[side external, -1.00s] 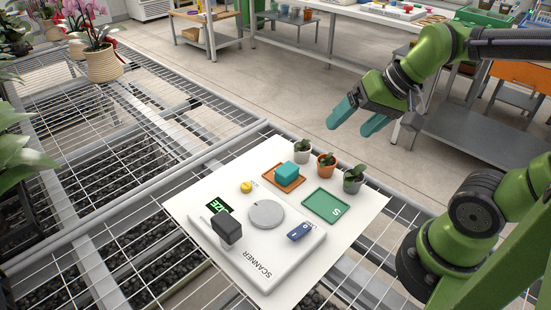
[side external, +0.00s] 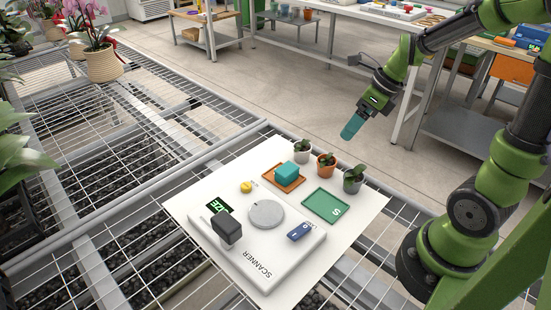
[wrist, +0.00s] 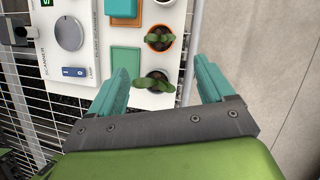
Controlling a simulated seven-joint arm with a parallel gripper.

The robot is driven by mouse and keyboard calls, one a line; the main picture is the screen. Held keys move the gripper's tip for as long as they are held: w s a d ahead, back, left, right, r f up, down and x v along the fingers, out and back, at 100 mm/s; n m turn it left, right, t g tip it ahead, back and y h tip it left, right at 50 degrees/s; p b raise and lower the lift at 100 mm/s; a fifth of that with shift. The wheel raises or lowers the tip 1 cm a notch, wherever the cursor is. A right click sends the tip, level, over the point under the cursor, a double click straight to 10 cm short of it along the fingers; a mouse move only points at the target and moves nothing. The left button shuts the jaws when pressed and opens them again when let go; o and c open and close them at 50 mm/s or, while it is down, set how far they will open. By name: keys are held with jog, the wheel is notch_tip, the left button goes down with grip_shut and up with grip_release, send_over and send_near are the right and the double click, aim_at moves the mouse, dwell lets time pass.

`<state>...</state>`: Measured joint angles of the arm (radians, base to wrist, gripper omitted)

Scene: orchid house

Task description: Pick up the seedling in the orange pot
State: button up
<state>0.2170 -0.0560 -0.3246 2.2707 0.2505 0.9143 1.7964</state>
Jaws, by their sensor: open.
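The orange pot (side external: 325,169) with its green seedling (side external: 327,158) stands upright on the white board, in the middle of a row of three pots. In the wrist view the seedling (wrist: 159,41) shows from above, beyond my fingertips. The pale pot (side external: 302,156) is on its left and the dark grey pot (side external: 352,185) on its right, each with a seedling. My gripper (side external: 350,130) is above and behind the row, pointing down, apart from every pot. In the wrist view its teal fingers are open and empty, with the dark grey pot's seedling (wrist: 154,82) appearing between them.
A green tray (side external: 341,213) and an orange tray (side external: 298,183) holding a teal block (side external: 287,171) lie in front of the pots. The scanner (side external: 281,259) carries a round grey plate (side external: 266,213). A yellow item (side external: 246,187) lies nearby. Wire mesh bench surrounds the board.

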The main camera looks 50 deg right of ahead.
aim_at(325, 162)
jog(key=x, duration=1.4)
jog(key=shift+d+f, duration=0.1)
jog(key=shift+f, duration=0.05)
jog(key=shift+c, duration=0.3)
jog(key=c, duration=1)
